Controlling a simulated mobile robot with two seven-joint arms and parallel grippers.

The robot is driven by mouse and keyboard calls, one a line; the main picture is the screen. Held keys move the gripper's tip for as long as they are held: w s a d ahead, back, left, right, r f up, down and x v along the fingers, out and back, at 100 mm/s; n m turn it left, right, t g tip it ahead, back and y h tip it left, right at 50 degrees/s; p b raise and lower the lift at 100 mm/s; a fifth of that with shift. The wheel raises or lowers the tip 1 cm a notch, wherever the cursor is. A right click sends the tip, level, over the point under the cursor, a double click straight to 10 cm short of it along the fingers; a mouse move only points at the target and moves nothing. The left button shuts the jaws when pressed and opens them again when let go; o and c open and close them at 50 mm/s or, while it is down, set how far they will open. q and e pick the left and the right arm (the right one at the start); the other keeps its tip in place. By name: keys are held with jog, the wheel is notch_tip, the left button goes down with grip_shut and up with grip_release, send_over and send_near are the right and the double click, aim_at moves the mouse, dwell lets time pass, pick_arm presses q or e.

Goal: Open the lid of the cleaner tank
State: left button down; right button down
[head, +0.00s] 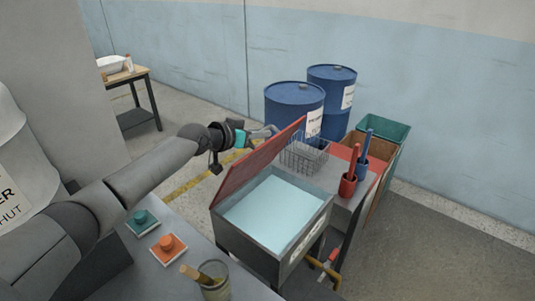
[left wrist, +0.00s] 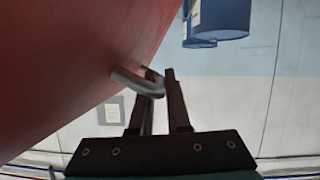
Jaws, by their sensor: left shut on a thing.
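The cleaner tank (head: 285,268) is a dark grey box with pale blue liquid inside. Its red lid (head: 258,160) stands raised and tilted up along the tank's left side, seen nearly edge-on in the head view. In the left wrist view the lid (left wrist: 75,70) fills the upper left, with a grey bar handle (left wrist: 130,80) on its face. My left gripper (head: 268,131) is shut on this handle near the lid's upper end; its fingers (left wrist: 158,80) also show in the wrist view. My right gripper is not in view.
A wire basket (head: 304,156) stands on the bench behind the tank, near red and blue holders (head: 348,184). Blue drums (head: 293,100) stand behind.

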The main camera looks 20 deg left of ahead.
pick_arm(q)
jog(key=w+a+r+n+h+b, duration=0.1)
jog(key=w+a+n+b, duration=0.1)
jog(key=a+b, duration=0.5)
jog(key=shift+w+g+h+b, duration=0.25)
jog(key=shift+g+h+b, duration=0.05)
jog(key=shift+b, duration=0.55)
jog(key=shift+n, duration=0.3)
jog(key=c, duration=1.2)
grip_release()
jog(key=shift+a, duration=0.1)
jog(key=shift+o, duration=0.2)
jog(key=shift+r, duration=0.1)
jog(key=shift+r, duration=0.1)
notch_tip(320, 180, up, 20)
jog(key=p, duration=0.3)
jog(key=shift+p, duration=0.4)
